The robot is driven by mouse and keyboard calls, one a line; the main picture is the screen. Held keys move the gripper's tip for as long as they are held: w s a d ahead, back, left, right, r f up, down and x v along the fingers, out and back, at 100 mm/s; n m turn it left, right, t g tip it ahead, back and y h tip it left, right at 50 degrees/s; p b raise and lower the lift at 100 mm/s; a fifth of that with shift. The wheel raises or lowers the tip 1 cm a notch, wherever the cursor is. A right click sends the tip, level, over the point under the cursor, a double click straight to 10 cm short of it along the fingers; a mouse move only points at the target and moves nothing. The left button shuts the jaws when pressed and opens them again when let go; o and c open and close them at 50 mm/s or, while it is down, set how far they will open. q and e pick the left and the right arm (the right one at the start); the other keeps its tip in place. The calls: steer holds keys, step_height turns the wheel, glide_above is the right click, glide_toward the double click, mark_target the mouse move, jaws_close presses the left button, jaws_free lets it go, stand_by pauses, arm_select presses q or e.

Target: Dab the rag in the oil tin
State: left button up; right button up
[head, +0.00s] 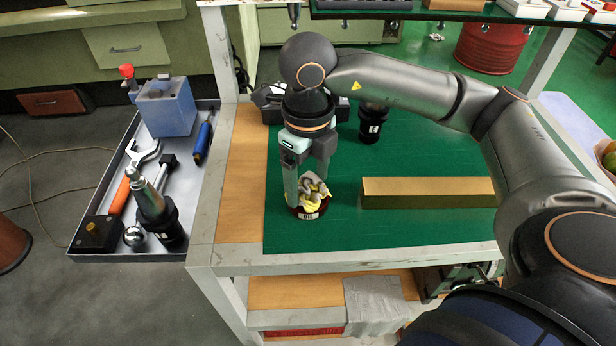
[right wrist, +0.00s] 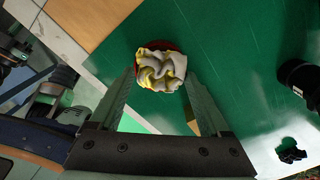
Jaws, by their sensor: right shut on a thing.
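The oil tin (head: 310,214), dark red with a white OIL label, stands on the green cart top near its front left. The crumpled yellow and grey-white rag (head: 313,190) sits at the tin's mouth and covers most of the opening. My right gripper (head: 307,184) points down over the tin, shut on the rag between its fingers. In the right wrist view the rag (right wrist: 161,72) is between the fingertips, with the tin's red rim (right wrist: 158,43) showing behind it. How deep the rag sits in the tin is hidden. My left gripper is not in view.
A long brass-coloured bar (head: 428,192) lies right of the tin. A dark tool holder (head: 372,122) and a dark grey object (head: 268,101) stand behind. The green surface in front is clear.

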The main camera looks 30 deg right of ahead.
mark_target(308, 186)
steer(key=shift+r+p, duration=2.3)
steer(key=shift+r, duration=1.15)
